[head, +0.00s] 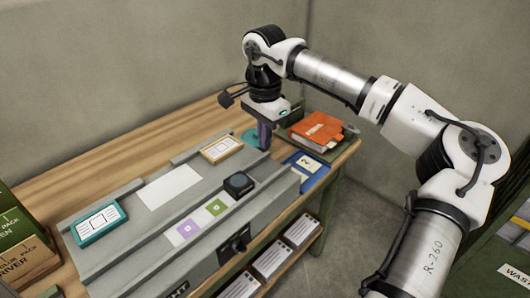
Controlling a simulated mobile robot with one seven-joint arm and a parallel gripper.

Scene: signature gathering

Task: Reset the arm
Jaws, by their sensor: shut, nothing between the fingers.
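My arm reaches in from the right and bends down over the back right of the wooden table (120,152). My gripper (265,146) points down at the rear right end of a grey console (140,240). Its fingers look dark and closed together, and I see nothing held between them. A teal round thing (249,138) shows just behind the fingers. I cannot tell whether the fingertips touch the surface below.
An orange book (317,130) and blue card (308,168) lie right. Walls stand close behind.

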